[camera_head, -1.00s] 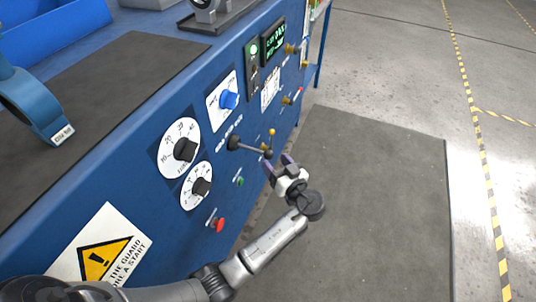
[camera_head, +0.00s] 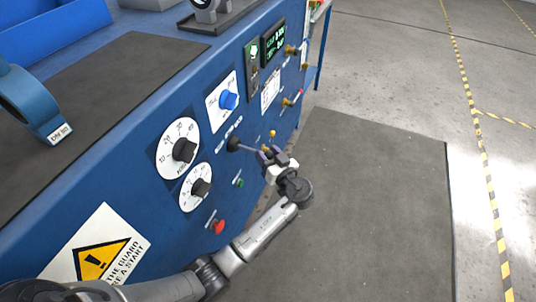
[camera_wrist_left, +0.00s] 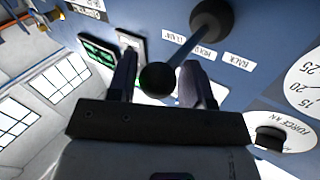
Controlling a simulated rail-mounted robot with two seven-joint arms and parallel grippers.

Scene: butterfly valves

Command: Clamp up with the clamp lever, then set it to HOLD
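The clamp lever (camera_head: 247,148) sticks out of the blue panel from a round black hub (camera_head: 233,144). In the left wrist view, its thin rod (camera_wrist_left: 187,48) runs from the hub to a black ball knob (camera_wrist_left: 157,79). My left gripper (camera_head: 273,155) is at the lever's outer end, its two fingers spread on either side of the knob. In the left wrist view, the knob lies between the fingers; firm contact cannot be made out. Labels by the hub include HOLD (camera_wrist_left: 202,53) and BACK (camera_wrist_left: 239,62), seen upside down. My right gripper is out of view.
A small yellow knob (camera_head: 272,133) stands just beyond the lever. Two white dials (camera_head: 179,148), a blue knob (camera_head: 228,100), a red button (camera_head: 218,227) and a green button (camera_head: 238,183) are on the panel. The floor mat (camera_head: 370,200) to the right is clear.

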